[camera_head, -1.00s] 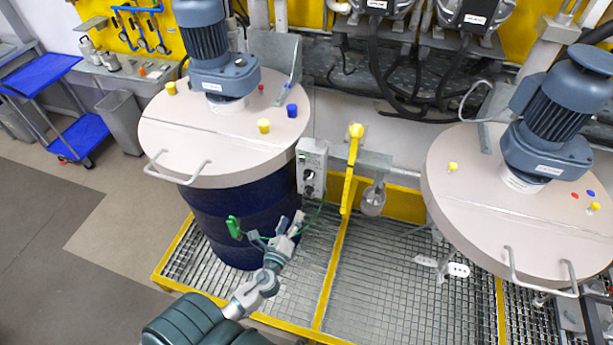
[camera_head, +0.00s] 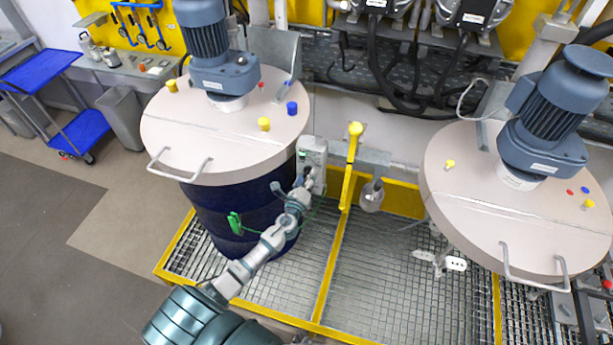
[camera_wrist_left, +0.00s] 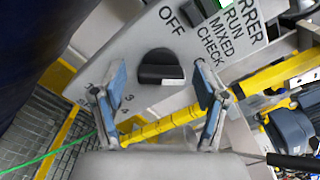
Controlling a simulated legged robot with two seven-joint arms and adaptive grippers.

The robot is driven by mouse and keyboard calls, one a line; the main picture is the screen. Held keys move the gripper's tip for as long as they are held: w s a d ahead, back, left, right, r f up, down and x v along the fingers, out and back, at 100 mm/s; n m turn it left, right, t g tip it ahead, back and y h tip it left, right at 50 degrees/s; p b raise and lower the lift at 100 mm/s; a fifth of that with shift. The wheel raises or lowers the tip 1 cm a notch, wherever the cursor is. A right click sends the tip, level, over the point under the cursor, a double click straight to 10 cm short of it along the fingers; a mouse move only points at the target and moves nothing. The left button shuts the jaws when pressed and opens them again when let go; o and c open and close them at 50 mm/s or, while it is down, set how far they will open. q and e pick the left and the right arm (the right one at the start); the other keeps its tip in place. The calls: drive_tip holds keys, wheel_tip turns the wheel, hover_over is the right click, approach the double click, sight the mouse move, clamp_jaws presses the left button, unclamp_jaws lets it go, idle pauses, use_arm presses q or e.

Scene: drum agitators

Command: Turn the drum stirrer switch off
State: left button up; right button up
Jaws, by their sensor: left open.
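The grey control box (camera_head: 312,152) of the drum stirrer is mounted beside the left drum. In the left wrist view its panel (camera_wrist_left: 215,60) carries the words OFF, RUN, MIXED and CHECK. The black rotary switch (camera_wrist_left: 160,68) is on this panel; I cannot tell for sure which label it points to. My left gripper (camera_head: 301,184) is at the box's lower front in the head view and hides part of it. In the left wrist view the left gripper (camera_wrist_left: 160,98) is open, its blue-padded fingers spread on either side below the switch, with nothing between them. My right gripper is not in view.
The blue drum (camera_head: 235,215) with its beige lid (camera_head: 190,140) stands left of the box. A yellow post (camera_head: 349,170) stands just right of it. A green clamp (camera_head: 234,222) with a green cable hangs by the drum. A second lidded drum (camera_head: 470,200) is at right.

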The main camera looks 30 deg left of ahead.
use_arm(q)
drive_tip(key=c, duration=1.2)
drive_tip(key=shift+o, duration=0.2)
